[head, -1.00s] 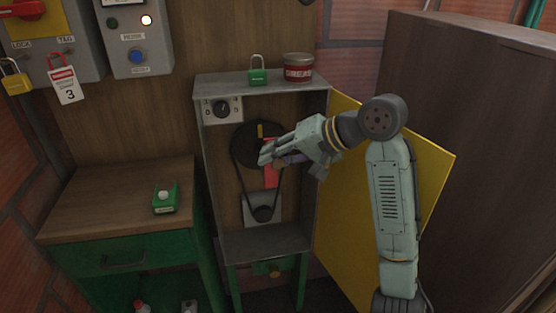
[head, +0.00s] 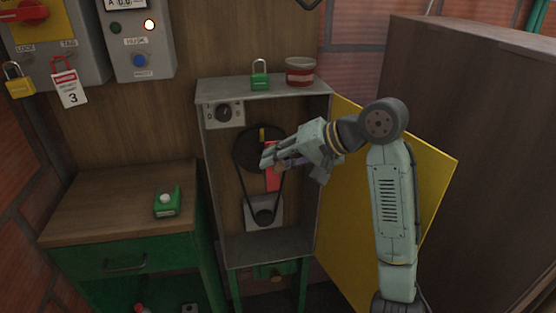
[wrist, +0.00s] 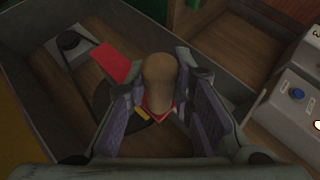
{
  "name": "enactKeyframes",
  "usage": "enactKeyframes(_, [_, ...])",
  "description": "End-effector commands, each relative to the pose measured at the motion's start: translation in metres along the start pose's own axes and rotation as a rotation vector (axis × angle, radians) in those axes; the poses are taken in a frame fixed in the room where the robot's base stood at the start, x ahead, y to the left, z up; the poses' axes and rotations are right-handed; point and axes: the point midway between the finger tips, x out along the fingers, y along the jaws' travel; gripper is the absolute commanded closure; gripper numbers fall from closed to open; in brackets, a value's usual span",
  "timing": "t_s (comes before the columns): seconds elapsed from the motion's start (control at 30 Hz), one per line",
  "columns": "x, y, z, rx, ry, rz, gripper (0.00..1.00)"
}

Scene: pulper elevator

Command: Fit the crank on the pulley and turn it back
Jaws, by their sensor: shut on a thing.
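My gripper (head: 267,160) reaches into the open grey cabinet in front of the large dark pulley (head: 244,146). In the wrist view its jaws (wrist: 160,112) are shut on the tan, rounded crank handle (wrist: 159,78), which stands up between the fingers. A red part shows beneath the handle; whether the crank sits on the pulley hub cannot be seen. A yellow mark (head: 262,134) is near the top of the pulley. A belt runs down to a small lower pulley (head: 263,217). A red flat piece (head: 272,180) shows just below the fingers.
The cabinet wall (head: 319,170) is close on the right, with its yellow door (head: 350,230) swung open. A dial (head: 223,113) is at upper left inside. A green padlock (head: 260,80) and a red tin (head: 300,72) stand on top. A wooden bench (head: 110,205) is left.

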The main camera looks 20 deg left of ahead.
Motion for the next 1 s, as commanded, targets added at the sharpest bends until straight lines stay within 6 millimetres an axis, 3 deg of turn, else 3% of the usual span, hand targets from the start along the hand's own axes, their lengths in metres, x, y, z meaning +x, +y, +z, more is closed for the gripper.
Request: enactKeyframes(1.0, [0.0026,-0.0004,-0.0053,-0.001,0.001,-0.001,1.00])
